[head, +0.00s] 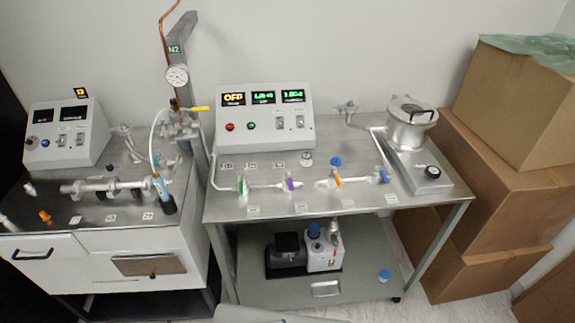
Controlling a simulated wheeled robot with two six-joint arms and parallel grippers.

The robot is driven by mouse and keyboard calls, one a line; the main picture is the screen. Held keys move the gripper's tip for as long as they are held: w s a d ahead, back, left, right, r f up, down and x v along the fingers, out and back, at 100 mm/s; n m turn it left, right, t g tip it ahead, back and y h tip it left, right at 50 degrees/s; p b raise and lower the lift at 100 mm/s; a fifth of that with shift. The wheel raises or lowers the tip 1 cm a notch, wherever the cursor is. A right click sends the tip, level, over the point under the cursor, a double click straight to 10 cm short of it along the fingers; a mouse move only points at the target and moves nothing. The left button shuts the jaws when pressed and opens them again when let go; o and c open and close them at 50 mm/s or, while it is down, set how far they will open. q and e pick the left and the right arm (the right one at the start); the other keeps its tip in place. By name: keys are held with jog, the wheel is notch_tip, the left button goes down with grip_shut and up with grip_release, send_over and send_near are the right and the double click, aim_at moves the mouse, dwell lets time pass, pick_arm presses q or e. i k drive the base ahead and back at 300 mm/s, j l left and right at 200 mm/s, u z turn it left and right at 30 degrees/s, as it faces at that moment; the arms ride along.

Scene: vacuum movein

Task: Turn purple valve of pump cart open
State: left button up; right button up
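Neither of my grippers is in view, and nothing touches the purple valve.
A control box (265,117) stands behind the valves, its left display reading OFF. A metal chamber (411,125) stands at the right. A pump (324,250) is on the lower shelf. Cardboard boxes (505,185) stack at right; another bench (95,215) stands left.

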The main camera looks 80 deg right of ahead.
aim_at(289, 171)
jog(key=z, duration=2.55)
